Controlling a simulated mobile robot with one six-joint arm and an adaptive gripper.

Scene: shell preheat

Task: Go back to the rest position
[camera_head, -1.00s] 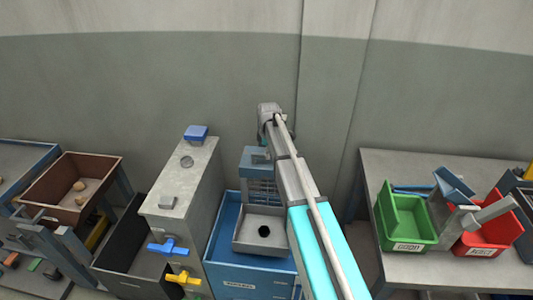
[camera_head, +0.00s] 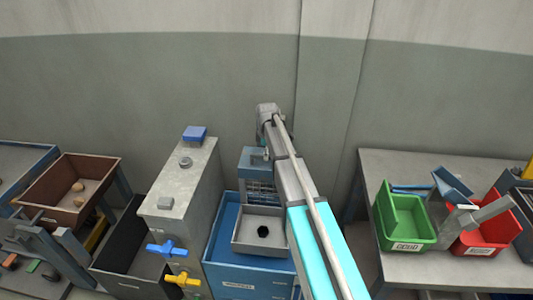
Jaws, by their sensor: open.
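My arm, cyan and grey, runs from the bottom edge up to a grey joint near the middle of the view. The jaws of my gripper cannot be made out; the far end of the arm hides them or they are out of sight. No held object shows. The arm passes over the right side of a blue bin (camera_head: 223,240), which has a grey tray (camera_head: 241,237) with a black hexagonal opening in it.
A tall grey cabinet (camera_head: 185,200) with blue and yellow handles stands left of the bin. A brown tray (camera_head: 47,200) holds small tan pieces. On the right table (camera_head: 372,185) stand a green bin (camera_head: 405,225) and a red bin (camera_head: 492,236). The wall behind is bare.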

